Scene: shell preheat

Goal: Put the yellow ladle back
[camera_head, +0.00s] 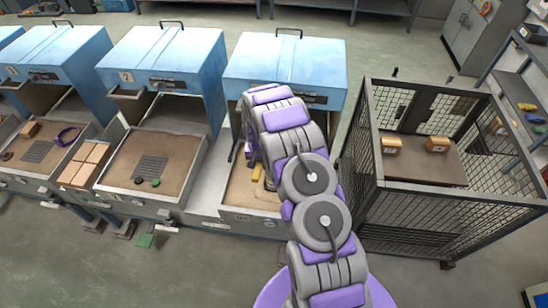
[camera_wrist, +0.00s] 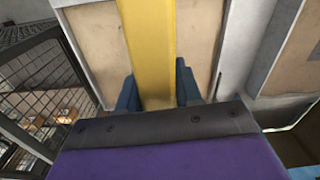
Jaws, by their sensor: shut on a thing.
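The yellow ladle (camera_wrist: 150,45) shows in the wrist view as a long flat yellow handle running up from between my gripper's fingers. My gripper (camera_wrist: 160,92) has its dark blue fingers on both sides of the handle and is shut on it. In the head view my arm reaches into the rightmost blue-topped station, and a small yellow part of the ladle (camera_head: 257,172) shows beside the arm over the sandy tray (camera_head: 240,195). The far end of the ladle is out of view or hidden, and my gripper is mostly hidden behind my arm in the head view.
A wire mesh cage (camera_head: 450,215) with small yellow-brown boxes (camera_head: 437,144) stands right of the station. A middle blue station (camera_head: 165,50) with a sandy tray is to the left. Tan blocks (camera_head: 85,163) sit between trays. Grey floor in front is mostly clear.

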